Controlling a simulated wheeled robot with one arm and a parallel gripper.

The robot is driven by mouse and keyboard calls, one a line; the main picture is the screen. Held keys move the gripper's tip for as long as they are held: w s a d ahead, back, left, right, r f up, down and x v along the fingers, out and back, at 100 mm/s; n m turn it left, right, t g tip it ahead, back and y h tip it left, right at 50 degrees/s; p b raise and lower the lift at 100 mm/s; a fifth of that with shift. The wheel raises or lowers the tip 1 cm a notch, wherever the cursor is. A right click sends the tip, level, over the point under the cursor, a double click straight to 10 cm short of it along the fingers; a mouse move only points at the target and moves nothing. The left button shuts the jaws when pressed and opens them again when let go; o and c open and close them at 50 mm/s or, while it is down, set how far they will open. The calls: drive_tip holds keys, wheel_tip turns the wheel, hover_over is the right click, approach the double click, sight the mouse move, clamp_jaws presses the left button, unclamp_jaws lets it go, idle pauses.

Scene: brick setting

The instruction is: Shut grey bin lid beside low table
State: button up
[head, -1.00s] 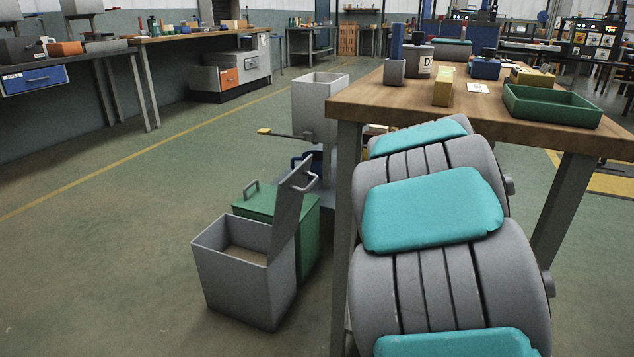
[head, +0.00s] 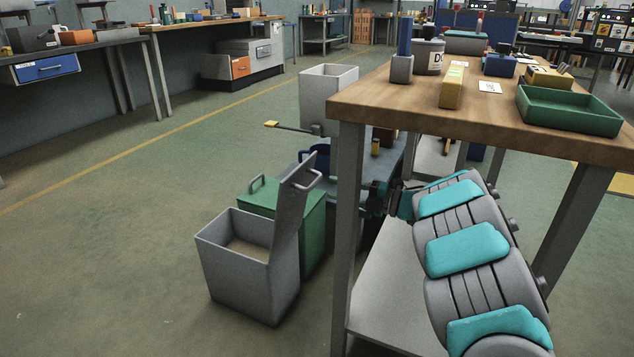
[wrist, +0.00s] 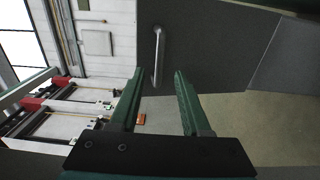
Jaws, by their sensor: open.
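The grey bin (head: 245,275) stands on the floor left of the wooden table's leg, with its inside visible. Its lid (head: 289,215) stands open, tilted steeply up at the bin's right side, with a bar handle (head: 309,178) near its top. My gripper (head: 374,197) is to the right of the lid, apart from it, and small and dark by the table leg. In the wrist view my gripper (wrist: 158,72) is open and empty; the lid (wrist: 215,45) shows as a dark grey panel, its handle (wrist: 158,55) in line with the gap between the fingers.
A green bin (head: 313,215) stands right behind the grey bin. A low grey table (head: 398,155) is behind it, with a pale bin (head: 328,85) nearby. The wooden table (head: 400,107) and its leg (head: 347,220) are close to my arm. Floor at left is clear.

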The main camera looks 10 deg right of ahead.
sight(315, 180)
drive_tip(key=x, duration=0.7)
clamp_jaws()
idle(0.3)
idle(1.1)
